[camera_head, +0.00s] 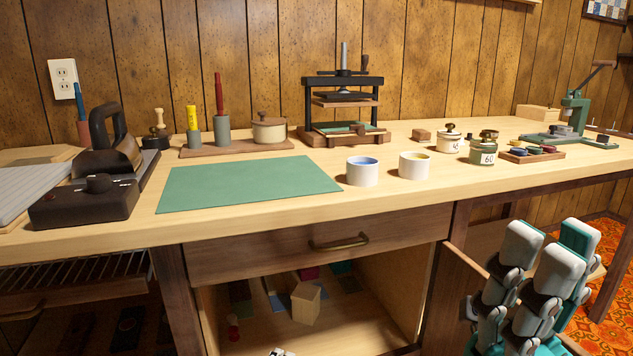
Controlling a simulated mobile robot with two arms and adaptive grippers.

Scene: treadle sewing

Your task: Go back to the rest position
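My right gripper (549,246) shows at the lower right, in front of the workbench. Its pale-tipped fingers point up and stand apart, with nothing seen between them. It is clear of the tabletop, near the open cabinet door (453,297). A small pale and dark piece (279,352) shows at the bottom edge, left of centre. It may be a fingertip of my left gripper, but too little shows to tell its state.
The workbench (420,205) carries a green mat (245,183), two white cups (362,172) (414,166), lidded jars (483,153), a press (343,105) and a dark machine (90,190). Below, the drawer (260,254) is shut. The open cabinet holds a small wooden block (305,302).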

